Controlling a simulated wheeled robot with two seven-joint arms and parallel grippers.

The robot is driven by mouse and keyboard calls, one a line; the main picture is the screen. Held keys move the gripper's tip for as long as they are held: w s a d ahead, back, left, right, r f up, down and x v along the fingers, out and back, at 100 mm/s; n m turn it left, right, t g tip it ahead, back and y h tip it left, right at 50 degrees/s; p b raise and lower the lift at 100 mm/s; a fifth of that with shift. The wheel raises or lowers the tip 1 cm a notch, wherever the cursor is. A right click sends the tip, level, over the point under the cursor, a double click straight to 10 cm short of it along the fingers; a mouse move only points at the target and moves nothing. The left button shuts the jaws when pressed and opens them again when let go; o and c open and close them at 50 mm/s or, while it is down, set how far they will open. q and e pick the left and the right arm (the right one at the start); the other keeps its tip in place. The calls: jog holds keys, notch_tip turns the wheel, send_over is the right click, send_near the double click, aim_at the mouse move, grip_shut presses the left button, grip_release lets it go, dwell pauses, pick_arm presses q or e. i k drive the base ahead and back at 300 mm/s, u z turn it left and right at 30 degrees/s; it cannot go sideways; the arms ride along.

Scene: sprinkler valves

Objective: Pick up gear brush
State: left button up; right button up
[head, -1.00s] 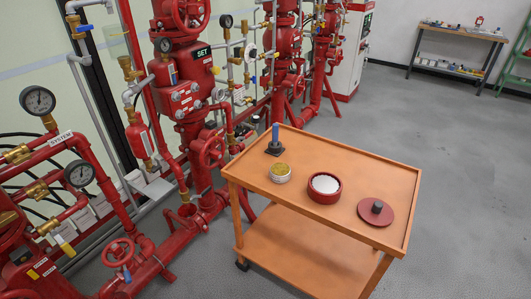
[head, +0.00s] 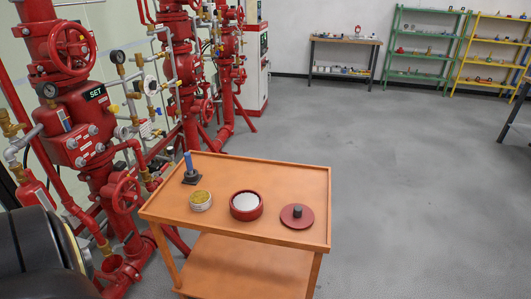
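An upright blue handle on a dark square base, likely the gear brush (head: 190,172), stands at the far left corner of the orange cart (head: 290,172) in the head view. Its bristles cannot be made out. Neither of my grippers shows. A black rounded part at the lower left edge looks like part of my own arm, with no fingers visible.
The cart top also holds a round tin with yellowish contents (head: 201,201), a red bowl with white contents (head: 246,207) and a red disc with a dark knob (head: 297,217). Red valve piping (head: 85,140) stands close on the left. Grey floor (head: 420,200) is open on the right.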

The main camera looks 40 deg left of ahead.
aim_at(190, 168)
jog(key=z, duration=0.4)
jog(key=i, duration=2.65)
jog(key=u, duration=1.65)
jog(key=i, duration=3.35)
jog(key=u, duration=2.9)
jog(key=i, duration=1.75)
jog(key=u, duration=0.05)
